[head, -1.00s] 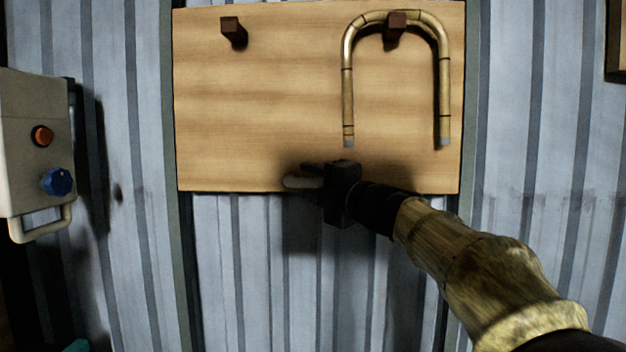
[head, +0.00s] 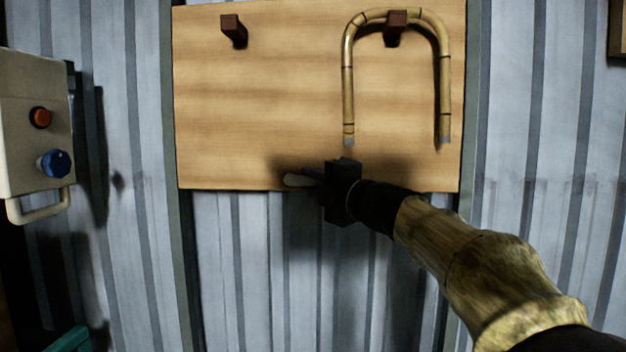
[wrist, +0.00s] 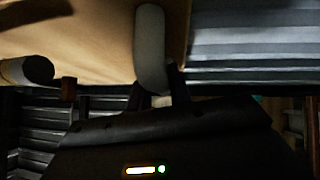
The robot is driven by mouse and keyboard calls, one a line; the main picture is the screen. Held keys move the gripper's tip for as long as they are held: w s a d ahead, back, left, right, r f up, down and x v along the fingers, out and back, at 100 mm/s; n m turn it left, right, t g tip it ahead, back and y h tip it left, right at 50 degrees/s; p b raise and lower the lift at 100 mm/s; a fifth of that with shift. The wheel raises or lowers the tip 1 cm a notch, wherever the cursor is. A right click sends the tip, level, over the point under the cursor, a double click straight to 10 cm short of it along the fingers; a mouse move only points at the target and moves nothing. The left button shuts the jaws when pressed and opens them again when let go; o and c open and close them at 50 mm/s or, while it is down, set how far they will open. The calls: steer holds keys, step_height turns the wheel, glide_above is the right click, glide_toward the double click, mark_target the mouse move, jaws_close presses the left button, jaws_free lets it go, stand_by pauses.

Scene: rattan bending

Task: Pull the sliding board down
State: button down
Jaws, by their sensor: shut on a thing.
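The sliding board (head: 270,110) is a light wooden panel between two vertical rails on the corrugated wall. A pale handle (head: 296,180) sits at its lower edge, near the middle. My gripper (head: 315,175) is at the handle, shut on it, with the arm reaching in from the lower right. In the wrist view the pale handle (wrist: 150,48) stands between the dark fingers (wrist: 155,92), and the board (wrist: 85,25) fills the upper left. The fingertips are partly dark there, so their exact contact is hard to see.
A bent rattan piece (head: 348,85) hangs on the right peg (head: 396,22). The left peg (head: 232,28) is bare. A control box (head: 35,125) with an orange button (head: 40,117) and a blue knob (head: 55,163) is at the left. The wall below the board is clear.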

step_height(320, 180, down, 56)
steer(key=b, duration=4.8)
steer(key=shift+r, duration=0.1)
steer(key=c, duration=1.3)
jaws_free()
steer(key=v, duration=1.7)
steer(key=shift+s, duration=0.2)
steer(key=shift+w+d, duration=0.1)
steer(key=shift+d, duration=0.05)
